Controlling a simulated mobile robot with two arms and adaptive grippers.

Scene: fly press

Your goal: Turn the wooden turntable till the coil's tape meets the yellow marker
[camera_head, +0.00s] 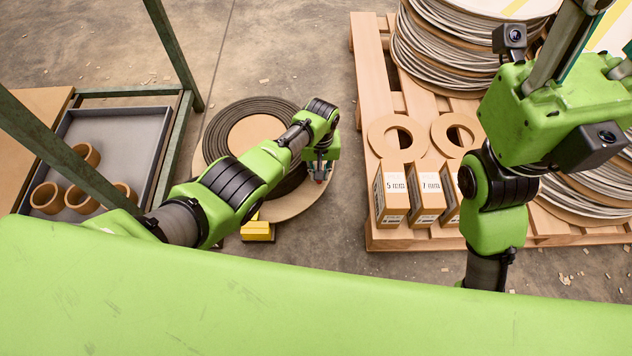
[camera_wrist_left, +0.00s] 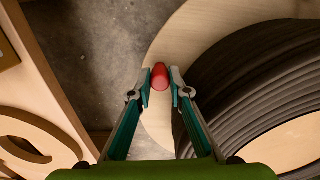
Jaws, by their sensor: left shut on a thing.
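The wooden turntable (camera_head: 292,208) lies on the floor left of centre, partly under my left arm. A dark grey coil (camera_head: 232,113) rests on it; the coil also fills the right of the left wrist view (camera_wrist_left: 250,75). The yellow marker (camera_head: 257,231) stands at the turntable's near edge, partly behind my arm. No tape shows on the visible coil. My left gripper (camera_wrist_left: 160,84) is shut on a red knob (camera_wrist_left: 160,74) at the turntable's rim; in the head view it points down at the disc's right side. My right gripper's fingers (camera_head: 597,45) reach past the top right edge, tips hidden.
A wooden pallet (camera_head: 388,240) on the right carries cable reels (camera_head: 455,50), cardboard rings (camera_head: 397,135) and small labelled boxes (camera_head: 391,195). A grey tray (camera_head: 125,125) with several brown rings (camera_head: 83,200) stands left, by green posts (camera_head: 178,55). Floor between turntable and pallet is clear.

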